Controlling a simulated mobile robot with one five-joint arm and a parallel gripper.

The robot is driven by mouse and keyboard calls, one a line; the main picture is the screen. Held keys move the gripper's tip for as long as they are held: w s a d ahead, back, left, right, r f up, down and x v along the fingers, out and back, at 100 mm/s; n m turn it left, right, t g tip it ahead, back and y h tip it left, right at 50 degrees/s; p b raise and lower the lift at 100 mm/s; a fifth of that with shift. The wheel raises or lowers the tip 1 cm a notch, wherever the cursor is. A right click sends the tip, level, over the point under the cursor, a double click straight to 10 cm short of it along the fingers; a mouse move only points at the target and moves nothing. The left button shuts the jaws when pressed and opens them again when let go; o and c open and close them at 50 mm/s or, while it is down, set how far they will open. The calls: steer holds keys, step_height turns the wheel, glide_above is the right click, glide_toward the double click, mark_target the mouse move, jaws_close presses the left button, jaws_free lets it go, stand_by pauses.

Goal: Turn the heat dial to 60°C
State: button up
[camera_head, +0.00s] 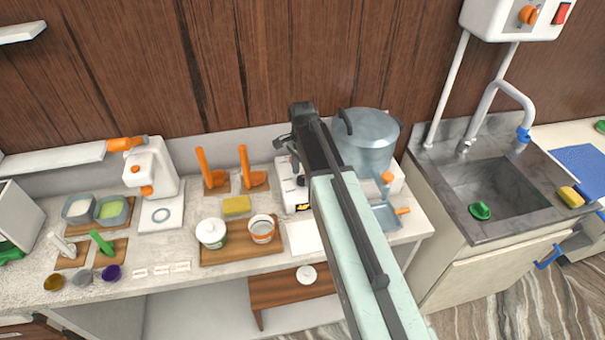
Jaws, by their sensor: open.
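Orange round knobs show in two places, and I cannot tell which is the heat dial. One orange knob (387,177) is on the white burner unit (398,187) under the steel pot. Another orange dial (528,15) is on the white wall box (508,18) at the upper right, beside a red switch (562,13). Dial markings are too small to read. My gripper (287,144) is open, above the back of the counter and left of the pot. My arm hides part of the burner unit.
The steel pot (368,142) stands right of my gripper. A wooden board (215,254) bears a white lidded jar (211,233) and a cup (262,229). A white machine (152,178) stands left. The sink (490,188) is at right, with a faucet (498,90) over it.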

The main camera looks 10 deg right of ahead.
mark_target(302, 178)
step_height(302, 178, up, 7)
steer(key=p, duration=0.6)
steer(key=shift+f, duration=0.1)
steer(key=shift+s+f, duration=0.1)
steer(key=s+f+n+b, duration=0.3)
steer(key=s+n, duration=0.1)
steer(key=s+f+n+b, duration=0.3)
steer(key=s+n, duration=0.1)
steer(key=s, duration=0.1)
steer(key=s+f+n+b, duration=0.3)
steer(key=s+n, duration=0.2)
steer(key=shift+s+a+f, duration=0.1)
steer(key=shift+s, duration=0.1)
steer(key=shift+s+n, duration=0.15)
steer(key=shift+n, duration=0.15)
